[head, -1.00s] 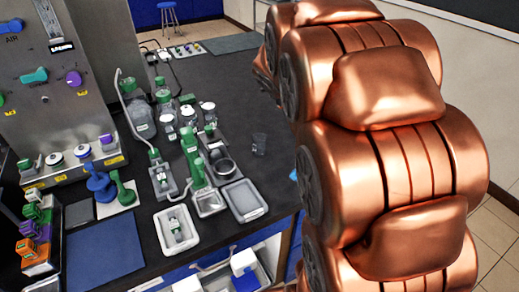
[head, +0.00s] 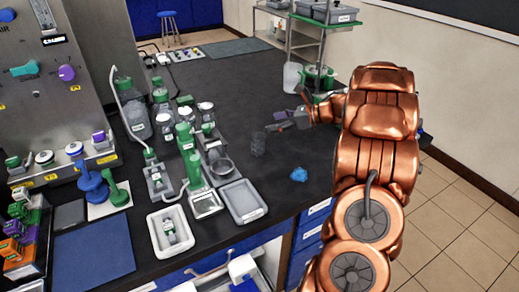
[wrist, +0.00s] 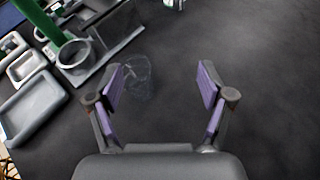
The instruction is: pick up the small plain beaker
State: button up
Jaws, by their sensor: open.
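The small plain beaker (head: 258,144) is clear glass and stands on the black bench, right of the grey tray with a ring-shaped holder. In the wrist view the beaker (wrist: 136,74) shows faintly just beyond and beside my left finger, partly hidden by it. My gripper (head: 277,121) is to the right of the beaker in the head view, at the end of my copper arm. In the wrist view my gripper (wrist: 163,86) is open with purple pads, and the space between the fingers is empty.
A grey tray (head: 243,202) and a white tray (head: 171,236) lie near the front edge. Green-capped bottles (head: 139,120) stand left of the beaker. The bench behind the beaker is clear.

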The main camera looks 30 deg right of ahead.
aim_at(259, 139)
jog(key=s+f+n, duration=0.1)
jog(key=s+f+g+y, duration=0.1)
jog(key=s, duration=0.1)
jog(key=shift+s+a+f+n, duration=0.1)
jog(key=shift+a+n, duration=0.05)
jog(key=shift+n, duration=0.25)
jog(key=shift+s+a+f+y, duration=0.15)
jog(key=shift+s+a+y, duration=0.1)
jog(key=shift+y, duration=0.15)
jog(key=shift+p+x, duration=1.35)
jog(key=shift+x, duration=2.05)
jog(key=shift+w+a+f, duration=0.2)
jog(key=shift+a+f, duration=0.05)
jog(key=shift+c, duration=0.3)
jog(key=c, duration=1.2)
jog(key=shift+o, duration=0.2)
jog(key=shift+r, duration=0.1)
